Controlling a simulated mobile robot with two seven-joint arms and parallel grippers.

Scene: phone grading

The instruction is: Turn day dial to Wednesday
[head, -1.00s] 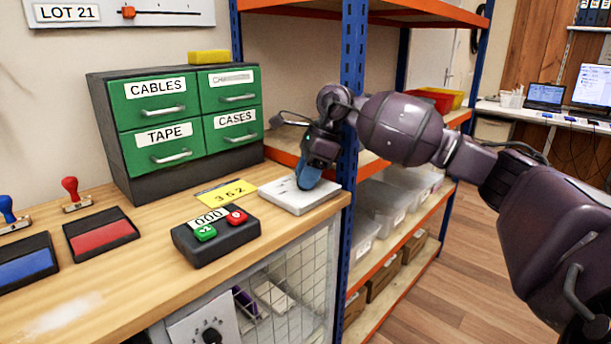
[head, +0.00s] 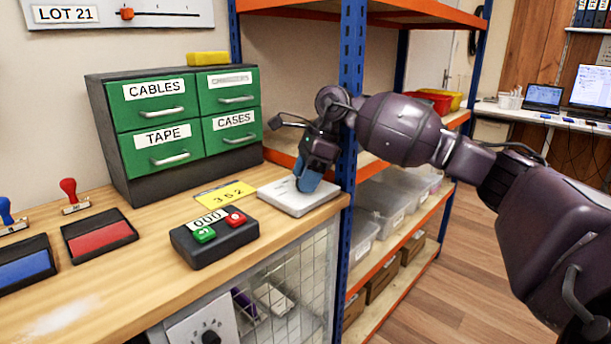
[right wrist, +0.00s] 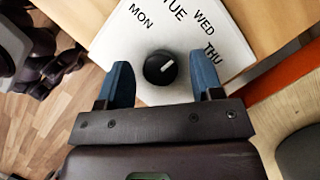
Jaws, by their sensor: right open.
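The day dial is a black round knob (right wrist: 160,68) with a white pointer mark, on a white plate lettered MON, TUE, WED and THU, in the right wrist view. The mark points to the upper right, toward the WED and THU side; I cannot tell exactly which. My right gripper (right wrist: 160,78) is open, its blue fingers on either side of the knob with gaps. In the head view the right gripper (head: 308,182) points down over a white plate (head: 300,207) at the bench's right end and hides its knob. My left gripper is not in view.
A black box with green and red buttons (head: 215,240) and a yellow card (head: 226,195) lie left of the plate. A green drawer cabinet (head: 180,125) stands behind. A blue shelf post (head: 350,110) rises close beside my right gripper.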

